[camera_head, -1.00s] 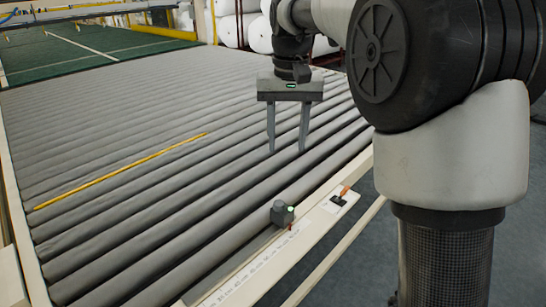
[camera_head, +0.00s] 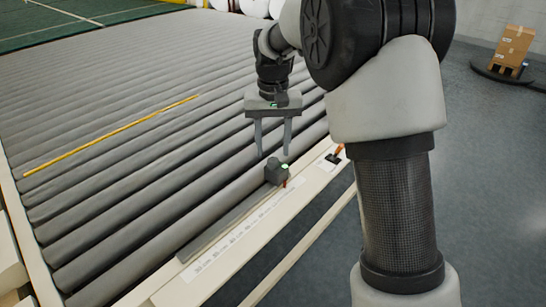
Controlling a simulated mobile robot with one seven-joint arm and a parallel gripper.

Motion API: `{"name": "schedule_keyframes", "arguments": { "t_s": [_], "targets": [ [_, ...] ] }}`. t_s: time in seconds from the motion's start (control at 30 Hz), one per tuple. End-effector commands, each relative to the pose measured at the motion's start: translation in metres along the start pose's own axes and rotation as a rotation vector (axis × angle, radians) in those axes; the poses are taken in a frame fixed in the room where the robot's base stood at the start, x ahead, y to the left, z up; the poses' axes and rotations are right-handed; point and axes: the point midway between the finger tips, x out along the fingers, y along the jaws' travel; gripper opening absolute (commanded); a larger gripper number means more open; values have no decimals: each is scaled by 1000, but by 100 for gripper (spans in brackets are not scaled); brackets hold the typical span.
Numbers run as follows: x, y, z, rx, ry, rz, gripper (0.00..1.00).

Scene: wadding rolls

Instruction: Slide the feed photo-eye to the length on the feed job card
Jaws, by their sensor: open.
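The feed photo-eye (camera_head: 276,172) is a small dark grey block with a green light on top. It sits on a dark rail (camera_head: 225,221) along the near edge of the roller bed. A small red-orange pointer shows at its right side, by a white scale strip (camera_head: 228,242) whose marks are too small to read. My gripper (camera_head: 273,154) is open and empty, pointing down. Its fingertips appear just above and behind the photo-eye in the picture; I cannot tell the exact gap. No feed job card can be made out.
The grey roller bed (camera_head: 110,165) fills the left and middle, with a yellow stick (camera_head: 110,136) lying across it. An orange-handled black item (camera_head: 334,156) lies on the cream frame right of the photo-eye.

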Motion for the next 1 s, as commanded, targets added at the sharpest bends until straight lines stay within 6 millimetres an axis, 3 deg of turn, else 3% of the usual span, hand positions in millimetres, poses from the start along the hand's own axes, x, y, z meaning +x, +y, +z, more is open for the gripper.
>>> {"name": "schedule_keyframes", "arguments": {
  "t_s": [0.2, 0.57, 0.83, 1.0],
  "targets": [
    [27, 0, 0, 0, -1, 0, 43],
    [32, 0, 0, 0, 0, 0, 43],
    [32, 0, 0, 0, 0, 0, 1],
    [32, -1, 0, -1, 0, -1, 0]
  ]
}}
